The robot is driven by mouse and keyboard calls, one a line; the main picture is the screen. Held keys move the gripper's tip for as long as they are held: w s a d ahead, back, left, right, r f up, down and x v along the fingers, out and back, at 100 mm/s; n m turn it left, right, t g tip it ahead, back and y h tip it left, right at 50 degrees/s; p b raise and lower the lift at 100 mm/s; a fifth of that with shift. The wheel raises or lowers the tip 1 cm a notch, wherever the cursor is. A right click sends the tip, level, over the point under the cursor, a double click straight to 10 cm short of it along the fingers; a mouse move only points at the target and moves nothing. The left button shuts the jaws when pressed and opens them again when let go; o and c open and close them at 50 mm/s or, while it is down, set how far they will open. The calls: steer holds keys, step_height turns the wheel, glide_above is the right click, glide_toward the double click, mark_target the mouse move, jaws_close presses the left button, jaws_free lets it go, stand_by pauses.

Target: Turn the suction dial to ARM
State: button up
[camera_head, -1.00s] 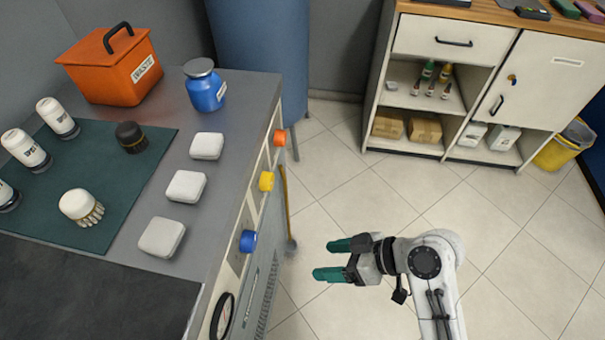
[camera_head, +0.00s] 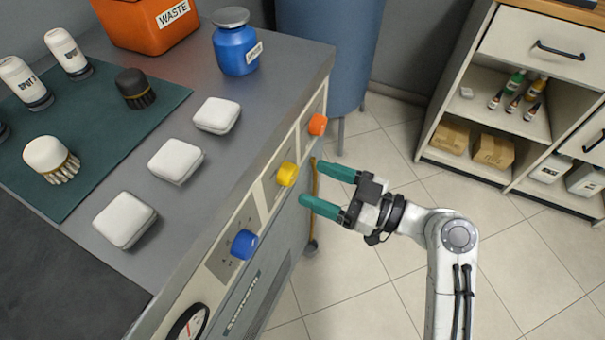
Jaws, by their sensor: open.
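Three dials sit in a row on the cabinet's front panel: an orange dial (camera_head: 317,125) farthest away, a yellow dial (camera_head: 287,174) in the middle and a blue dial (camera_head: 244,244) nearest. I cannot read which one is the suction dial or any ARM mark. My gripper (camera_head: 311,186) is open and empty, its two teal fingers pointing left toward the panel. The fingertips are just right of the yellow dial in the picture. They appear apart from it, though the exact gap is hard to judge.
A round gauge (camera_head: 188,324) is on the panel below the blue dial. The counter (camera_head: 262,105) carries white pads (camera_head: 176,161), brushes, bottles, a blue jar (camera_head: 237,45) and an orange waste bin (camera_head: 150,22). A blue drum (camera_head: 335,50) stands behind. The floor (camera_head: 355,265) around my arm is clear.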

mark_target(294, 176)
steer(key=shift+x, duration=2.25)
steer(key=c, duration=1)
